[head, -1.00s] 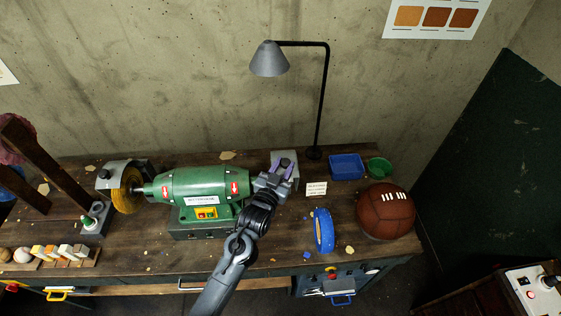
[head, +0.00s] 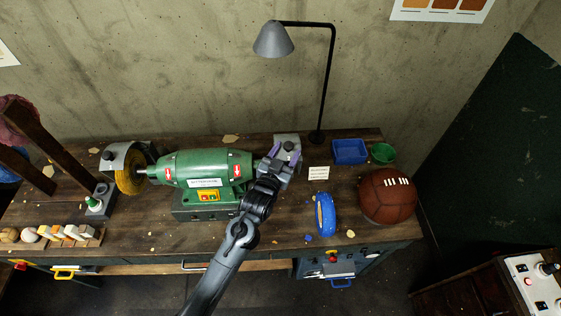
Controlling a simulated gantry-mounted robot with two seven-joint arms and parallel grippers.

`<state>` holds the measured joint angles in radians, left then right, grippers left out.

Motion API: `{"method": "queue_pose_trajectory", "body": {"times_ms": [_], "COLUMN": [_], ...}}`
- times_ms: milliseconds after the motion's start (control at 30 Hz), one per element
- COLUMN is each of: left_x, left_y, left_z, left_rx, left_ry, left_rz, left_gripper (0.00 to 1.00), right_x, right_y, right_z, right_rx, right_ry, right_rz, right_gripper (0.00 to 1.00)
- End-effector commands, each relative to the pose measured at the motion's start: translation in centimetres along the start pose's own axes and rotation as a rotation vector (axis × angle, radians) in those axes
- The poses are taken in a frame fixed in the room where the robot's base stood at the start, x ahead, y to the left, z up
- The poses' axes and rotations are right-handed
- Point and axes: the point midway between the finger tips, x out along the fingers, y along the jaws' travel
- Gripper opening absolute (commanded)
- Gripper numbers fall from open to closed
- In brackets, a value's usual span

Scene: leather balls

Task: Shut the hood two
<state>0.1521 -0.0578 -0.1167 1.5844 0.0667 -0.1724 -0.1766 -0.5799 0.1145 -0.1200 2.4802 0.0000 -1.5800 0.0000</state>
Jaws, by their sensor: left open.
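A green bench machine (head: 205,168) stands on the wooden bench. A grey hood (head: 127,152) sits over the yellow buffing wheel (head: 129,178) at its left end. A second grey hood (head: 287,142) shows at the right end, partly hidden behind my left gripper; I cannot tell its exact angle. My left gripper (head: 283,154) is open, with its purple-edged fingers right in front of this right hood. I cannot tell whether they touch it. My right gripper is not in view.
A blue wheel (head: 325,214) and a brown leather ball (head: 387,196) stand to the right. A black desk lamp (head: 322,100), a blue tray (head: 350,151) and a green bowl (head: 383,153) are at the back right. Several small blocks (head: 71,232) sit at the front left.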

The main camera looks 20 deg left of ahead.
Motion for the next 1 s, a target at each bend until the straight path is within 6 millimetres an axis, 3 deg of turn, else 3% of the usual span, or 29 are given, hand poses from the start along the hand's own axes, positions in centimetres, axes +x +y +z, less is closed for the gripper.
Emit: {"method": "queue_pose_trajectory", "body": {"times_ms": [600,1000], "left_x": [-9.0,-10.5], "left_y": [0.0,0.0], "left_z": [0.3,0.1], "left_rx": [0.001,0.001], "left_ry": [-0.003,-0.003], "left_rz": [0.001,0.001], "left_gripper": [0.57,0.57], "right_x": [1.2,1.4], "right_y": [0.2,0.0], "right_z": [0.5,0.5], "right_rx": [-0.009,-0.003], "right_ry": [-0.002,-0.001], "right_rz": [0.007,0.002], "right_gripper": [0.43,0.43]}}
